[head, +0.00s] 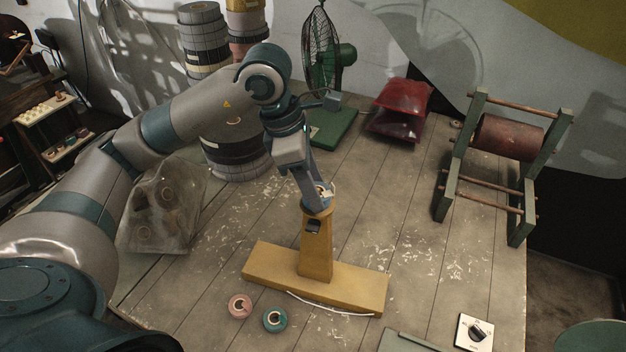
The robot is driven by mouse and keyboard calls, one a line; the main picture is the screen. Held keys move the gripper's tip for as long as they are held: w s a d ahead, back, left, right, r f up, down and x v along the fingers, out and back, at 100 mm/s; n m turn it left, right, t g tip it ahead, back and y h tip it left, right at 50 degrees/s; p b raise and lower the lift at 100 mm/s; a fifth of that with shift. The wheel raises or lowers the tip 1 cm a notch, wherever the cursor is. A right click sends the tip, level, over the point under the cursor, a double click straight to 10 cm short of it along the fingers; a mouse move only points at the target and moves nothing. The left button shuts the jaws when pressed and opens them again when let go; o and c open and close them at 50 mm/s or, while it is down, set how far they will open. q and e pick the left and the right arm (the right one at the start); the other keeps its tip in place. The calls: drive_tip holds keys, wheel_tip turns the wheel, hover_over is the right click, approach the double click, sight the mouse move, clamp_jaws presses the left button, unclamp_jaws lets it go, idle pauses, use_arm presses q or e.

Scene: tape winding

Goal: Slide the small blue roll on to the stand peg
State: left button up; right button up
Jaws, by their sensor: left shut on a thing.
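The wooden stand (317,250) rises from a flat wooden base on the table, near the middle of the head view. My left gripper (320,196) reaches down to the top of the stand post. It is shut on a small roll (325,189), mostly hidden by the fingers; a pale ring shows, with a little blue. The peg is hidden behind the gripper and roll, so I cannot tell whether the roll is around it or only beside it. My right gripper is not in view.
A pink roll (239,307) and a teal roll (275,319) lie in front of the stand base. A dial box (475,333) sits at the front right. A winding frame (490,165), red bags (399,110) and a green fan (330,120) stand farther back.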

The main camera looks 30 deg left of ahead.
use_arm(q)
drive_tip(key=shift+d+r, duration=0.1)
drive_tip(key=o, duration=1)
drive_tip(key=shift+c, duration=0.2)
drive_tip(key=o, duration=0.6)
drive_tip(key=shift+r+p, duration=0.6)
drive_tip(key=shift+r, duration=0.8)
drive_tip(key=shift+r+p, duration=0.9)
drive_tip(key=shift+r, duration=1.2)
drive_tip(key=shift+s+f, duration=0.1)
